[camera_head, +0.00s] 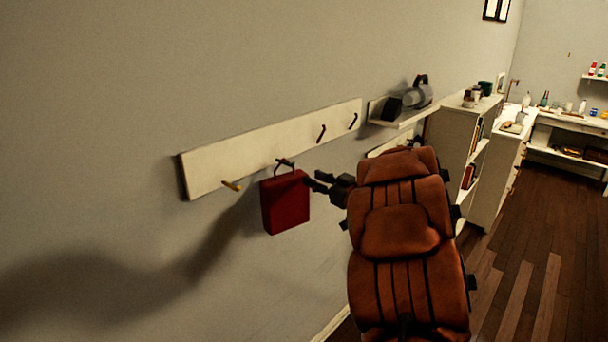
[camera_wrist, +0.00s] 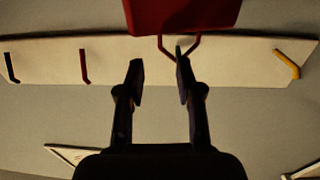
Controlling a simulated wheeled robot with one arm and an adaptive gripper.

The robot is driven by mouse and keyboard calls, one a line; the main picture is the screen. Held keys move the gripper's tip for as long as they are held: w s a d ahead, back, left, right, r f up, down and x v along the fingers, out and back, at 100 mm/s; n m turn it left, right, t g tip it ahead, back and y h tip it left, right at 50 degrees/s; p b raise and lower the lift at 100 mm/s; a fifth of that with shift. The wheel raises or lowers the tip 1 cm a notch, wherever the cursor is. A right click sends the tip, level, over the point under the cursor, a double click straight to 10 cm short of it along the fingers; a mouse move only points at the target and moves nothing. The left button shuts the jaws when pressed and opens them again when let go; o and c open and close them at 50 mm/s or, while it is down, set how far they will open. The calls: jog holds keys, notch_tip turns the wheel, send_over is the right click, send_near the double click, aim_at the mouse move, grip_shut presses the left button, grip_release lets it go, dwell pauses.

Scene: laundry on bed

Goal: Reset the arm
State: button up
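My gripper (camera_head: 318,184) is beside the hook rail on the wall, just right of a red bag (camera_head: 285,203). The bag hangs by its handle from a dark hook on the white rail (camera_head: 225,162). In the wrist view my gripper (camera_wrist: 160,72) has its two fingers apart with nothing between them. The red bag (camera_wrist: 182,14) is at the top of that view, beyond the fingertips. Its handle comes down close to the right fingertip; I cannot tell whether they touch.
The rail also has a yellow hook (camera_head: 232,185) at left and two dark hooks at right. A small wall shelf (camera_head: 402,117) holds a grey appliance and a black object. A white bookcase (camera_head: 457,135) stands beyond. Wooden floor (camera_head: 540,250) is clear at right.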

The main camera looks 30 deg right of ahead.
jog(key=s, duration=0.3)
jog(key=shift+d, duration=0.3)
